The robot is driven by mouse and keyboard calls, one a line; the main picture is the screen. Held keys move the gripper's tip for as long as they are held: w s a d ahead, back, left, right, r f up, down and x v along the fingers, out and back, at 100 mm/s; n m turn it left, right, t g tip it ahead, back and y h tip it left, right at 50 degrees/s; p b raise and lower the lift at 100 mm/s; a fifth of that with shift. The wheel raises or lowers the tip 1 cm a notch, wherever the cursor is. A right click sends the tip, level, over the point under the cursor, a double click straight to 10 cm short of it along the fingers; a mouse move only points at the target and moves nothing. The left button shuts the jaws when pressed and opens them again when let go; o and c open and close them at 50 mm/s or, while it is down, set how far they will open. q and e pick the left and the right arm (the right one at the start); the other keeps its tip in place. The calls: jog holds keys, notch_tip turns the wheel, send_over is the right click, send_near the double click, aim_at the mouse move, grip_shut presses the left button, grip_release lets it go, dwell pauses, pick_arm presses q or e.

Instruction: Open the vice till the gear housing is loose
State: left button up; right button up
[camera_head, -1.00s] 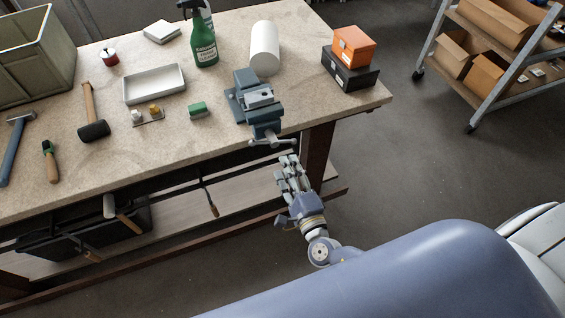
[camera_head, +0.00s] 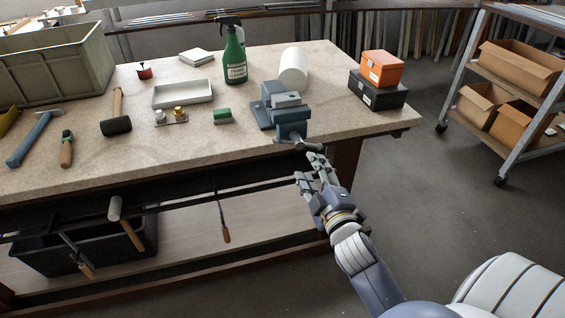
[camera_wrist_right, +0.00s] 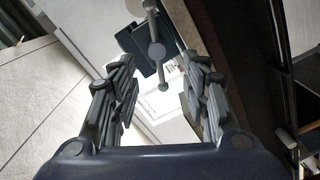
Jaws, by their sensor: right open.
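The blue-grey vice (camera_head: 291,122) is fixed near the front edge of the workbench in the head view. A light grey block, which looks like the gear housing (camera_head: 287,100), sits at its jaws; I cannot tell how tightly it is held. The vice handle (camera_head: 297,143) sticks out over the bench's front edge and shows as a bar with round ends in the right wrist view (camera_wrist_right: 157,52). My right gripper (camera_head: 312,168) is open and empty, just below and in front of the handle. In the wrist view the handle appears between its fingers (camera_wrist_right: 160,66). My left gripper is out of view.
On the workbench (camera_head: 230,150) are a green spray bottle (camera_head: 234,58), a white roll (camera_head: 293,68), a white tray (camera_head: 183,94), a green block (camera_head: 222,117) and a mallet (camera_head: 116,124). Orange (camera_head: 381,68) and black (camera_head: 377,92) boxes stand right of the vice.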

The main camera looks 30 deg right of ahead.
aim_at(301, 149)
jog(key=w, duration=0.2)
jog(key=w+d+m, duration=0.1)
jog(key=shift+w+r, duration=0.15)
jog(key=shift+r, duration=0.1)
jog(key=p+x, duration=0.1)
jog(key=x, duration=0.4)
jog(key=shift+w+d, duration=0.1)
jog(key=shift+w, duration=0.15)
jog(key=shift+x, duration=0.9)
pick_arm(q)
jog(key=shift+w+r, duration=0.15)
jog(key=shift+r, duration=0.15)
pick_arm(e)
jog(key=shift+f, duration=0.1)
grip_shut()
